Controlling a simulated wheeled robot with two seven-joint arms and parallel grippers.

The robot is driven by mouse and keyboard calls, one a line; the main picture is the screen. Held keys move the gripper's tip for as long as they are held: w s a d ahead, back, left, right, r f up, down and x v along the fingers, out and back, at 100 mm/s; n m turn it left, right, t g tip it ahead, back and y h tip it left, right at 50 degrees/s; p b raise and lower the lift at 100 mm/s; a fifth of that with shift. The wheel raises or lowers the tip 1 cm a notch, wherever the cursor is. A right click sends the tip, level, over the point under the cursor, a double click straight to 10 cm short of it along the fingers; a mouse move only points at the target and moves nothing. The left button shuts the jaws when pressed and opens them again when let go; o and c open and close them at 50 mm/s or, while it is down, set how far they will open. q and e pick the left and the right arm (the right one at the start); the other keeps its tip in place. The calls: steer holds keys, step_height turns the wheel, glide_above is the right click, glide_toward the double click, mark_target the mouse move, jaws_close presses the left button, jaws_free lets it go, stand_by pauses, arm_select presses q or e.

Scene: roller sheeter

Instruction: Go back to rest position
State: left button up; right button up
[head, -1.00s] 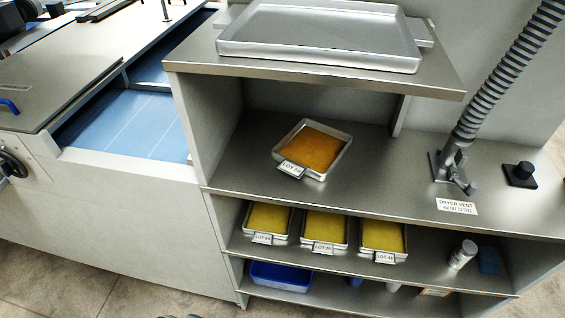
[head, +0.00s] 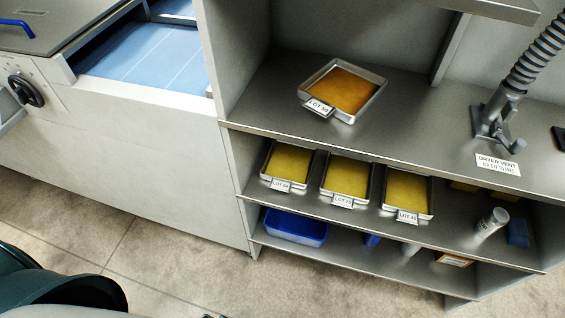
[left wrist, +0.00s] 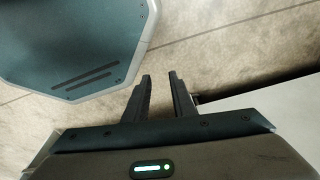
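My left gripper (left wrist: 160,75) shows in the left wrist view. Its two dark fingers are apart with nothing between them, above the tiled floor (left wrist: 225,60). Neither gripper shows in the head view, and my right gripper is in no view. Three trays with yellow sheets, a left one (head: 287,162), a middle one (head: 346,177) and a right one (head: 407,192), sit on the shelf below.
The sheeter (head: 150,130), with its blue belt and black handwheel (head: 26,90), stands at left. The dryer vent hose (head: 540,55) stands at right. A blue bin (head: 295,227) and a white bottle (head: 492,222) are on the lower shelves. Floor in front (head: 170,240) is mostly clear.

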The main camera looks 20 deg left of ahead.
arm_select(q)
steer(key=s+a+f+b, duration=0.2)
steer(key=s+f, duration=0.9)
steer(key=s, duration=0.1)
steer(key=shift+a+f+g+b, duration=0.15)
steer(key=shift+g+b, duration=0.25)
